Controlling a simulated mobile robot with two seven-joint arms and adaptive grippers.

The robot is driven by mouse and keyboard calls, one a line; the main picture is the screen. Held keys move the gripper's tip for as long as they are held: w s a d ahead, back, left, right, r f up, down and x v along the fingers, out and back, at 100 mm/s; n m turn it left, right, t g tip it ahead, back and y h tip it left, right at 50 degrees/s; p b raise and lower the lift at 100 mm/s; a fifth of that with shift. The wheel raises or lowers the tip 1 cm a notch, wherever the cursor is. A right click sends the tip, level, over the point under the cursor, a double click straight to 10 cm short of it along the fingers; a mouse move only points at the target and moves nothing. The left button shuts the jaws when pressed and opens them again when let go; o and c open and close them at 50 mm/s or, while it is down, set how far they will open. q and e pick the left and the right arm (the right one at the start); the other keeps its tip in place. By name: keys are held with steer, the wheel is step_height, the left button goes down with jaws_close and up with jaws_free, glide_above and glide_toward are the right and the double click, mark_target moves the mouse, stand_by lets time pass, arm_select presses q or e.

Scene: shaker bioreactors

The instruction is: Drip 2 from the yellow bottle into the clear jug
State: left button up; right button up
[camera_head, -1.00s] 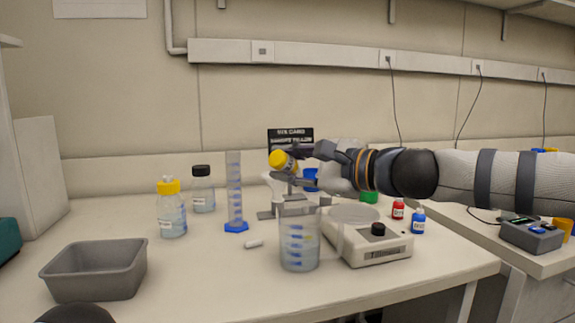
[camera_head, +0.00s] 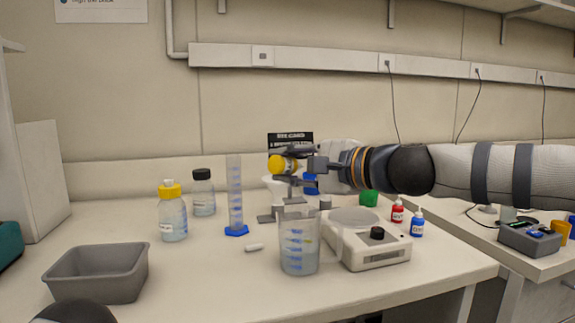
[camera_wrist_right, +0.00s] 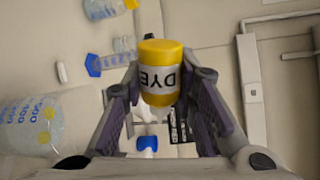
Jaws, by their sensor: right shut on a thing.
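The yellow bottle (camera_head: 277,165) is held in my right gripper (camera_head: 294,172), above the bench and above and behind the clear jug. It lies roughly on its side, yellow end to the left. In the right wrist view the bottle (camera_wrist_right: 160,72) shows its DYE label between the fingers (camera_wrist_right: 162,85), with its pale tip partly showing below. The clear jug (camera_head: 299,250) stands upright on the bench, apart from the bottle. At the left of the wrist view the jug (camera_wrist_right: 35,125) has two yellow spots in or behind it. My left gripper is not seen.
A white stirrer (camera_head: 375,250) stands right of the jug. A blue-footed cylinder (camera_head: 235,195), a yellow-capped bottle (camera_head: 172,215) and a black-capped bottle (camera_head: 203,195) stand left. A grey tub (camera_head: 98,272) is front left. Red (camera_head: 397,211) and blue (camera_head: 417,224) dropper bottles stand right.

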steer(key=shift+s+a+f+n, duration=0.15)
steer(key=shift+n, duration=0.15)
steer(key=shift+f, duration=0.25)
steer(key=shift+f+b, duration=0.15)
steer(key=shift+b, duration=0.35)
steer(key=shift+r, duration=0.2)
steer(key=shift+s+a, duration=0.15)
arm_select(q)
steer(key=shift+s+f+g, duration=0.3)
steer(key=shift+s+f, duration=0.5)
arm_select(e)
steer(key=shift+s+a+f+n+t+h, duration=0.15)
steer(key=shift+s+a+f+n, duration=0.1)
steer(key=shift+s+a+n, duration=0.45)
steer(key=shift+s+a+f+n+t+h, duration=0.1)
steer(key=shift+s+a+f+n+h, duration=0.15)
steer(key=shift+s+a+n, duration=0.35)
steer(key=shift+s+a+f+n+t+h, duration=0.1)
steer(key=shift+s+a+f+n, duration=0.15)
steer(key=shift+s+a+n, duration=0.4)
steer(key=shift+d+n, duration=0.2)
steer(key=shift+n, duration=0.05)
